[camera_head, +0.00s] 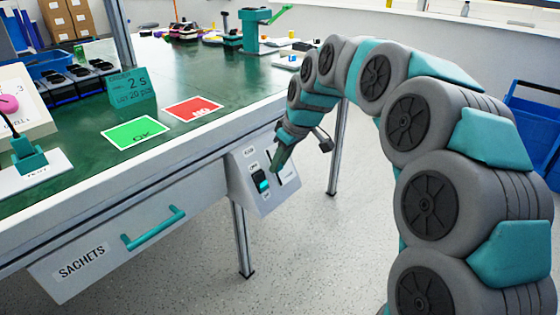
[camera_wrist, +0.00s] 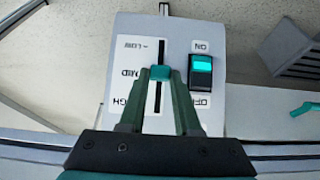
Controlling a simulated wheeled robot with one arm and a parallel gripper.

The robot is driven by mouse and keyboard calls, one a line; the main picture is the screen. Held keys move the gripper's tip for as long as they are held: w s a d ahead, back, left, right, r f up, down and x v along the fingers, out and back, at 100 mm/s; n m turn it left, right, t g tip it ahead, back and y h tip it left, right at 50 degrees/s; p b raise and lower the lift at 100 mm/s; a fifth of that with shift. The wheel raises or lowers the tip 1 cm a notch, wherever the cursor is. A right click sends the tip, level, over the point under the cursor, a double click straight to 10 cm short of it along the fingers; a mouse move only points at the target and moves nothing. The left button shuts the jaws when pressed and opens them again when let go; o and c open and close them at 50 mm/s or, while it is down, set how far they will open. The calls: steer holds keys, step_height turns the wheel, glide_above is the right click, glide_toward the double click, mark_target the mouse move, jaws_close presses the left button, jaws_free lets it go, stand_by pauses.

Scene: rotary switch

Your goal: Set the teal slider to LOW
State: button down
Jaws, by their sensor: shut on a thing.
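A grey control box (camera_head: 246,158) hangs under the table's front edge; it fills the middle of the wrist view (camera_wrist: 125,25), upside down. Its teal slider (camera_wrist: 161,71) sits in a black slot, level with the MID label. LOW (camera_wrist: 138,45) is above it in the wrist view and HIGH below, partly covered by my finger. My gripper (camera_head: 277,164) is at the box's face, and its two fingers close on the slider knob in the wrist view (camera_wrist: 161,80). In the head view my gripper hides the knob.
A rocker switch (camera_wrist: 202,75) with a lit teal half, marked ON and OFF, stands beside the slot; it shows in the head view too (camera_head: 261,182). A SACHETS drawer (camera_head: 100,258) with a teal handle (camera_head: 154,229) is left of the box. A table leg (camera_head: 336,150) stands behind.

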steer(key=shift+f, duration=0.1)
steer(key=shift+s+d+f+b, duration=0.25)
steer(key=shift+f, duration=0.4)
steer(key=shift+s+d+f+b, duration=0.25)
steer(key=shift+d+f+b, duration=0.05)
steer(key=shift+f, duration=0.3)
steer(key=shift+s+d+f+b, duration=0.25)
steer(key=shift+f, duration=0.4)
steer(key=c, duration=0.6)
jaws_free()
steer(key=shift+r, duration=0.1)
glide_toward(281, 186)
steer(key=shift+v, duration=1.1)
